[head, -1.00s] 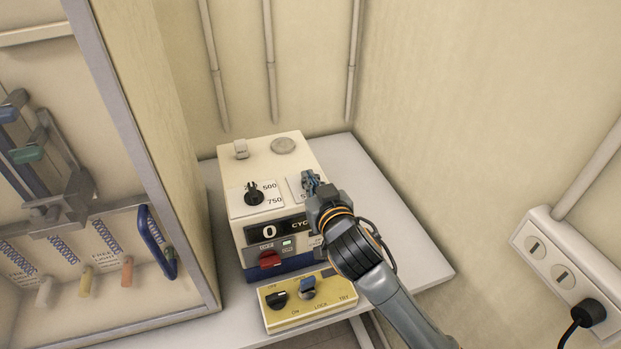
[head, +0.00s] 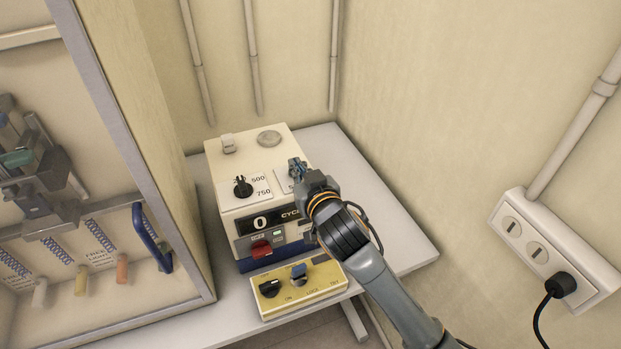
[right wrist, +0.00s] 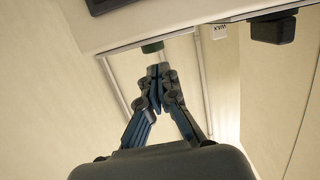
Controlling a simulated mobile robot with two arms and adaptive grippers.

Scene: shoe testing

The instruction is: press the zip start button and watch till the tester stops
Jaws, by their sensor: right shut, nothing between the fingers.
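The zip tester's control box (head: 222,205) is cream with dials on top; its counter (head: 261,223) reads 0. My right gripper (head: 295,165) is shut and empty over the right part of its top, partly hiding the right dial and the counter text. In the right wrist view the shut fingertips (right wrist: 157,70) point at a dark green round piece (right wrist: 152,47) below a pale panel edge; whether they touch is unclear. I cannot tell which control is the zip start button. My left gripper is out of view.
A yellow switch panel (head: 320,290) with two knobs sits in front of the box. A framed cabinet (head: 130,150) with clamps stands left. A wall socket strip (head: 550,245) with a black plug is at right. The grey table (head: 385,225) is clear right of the box.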

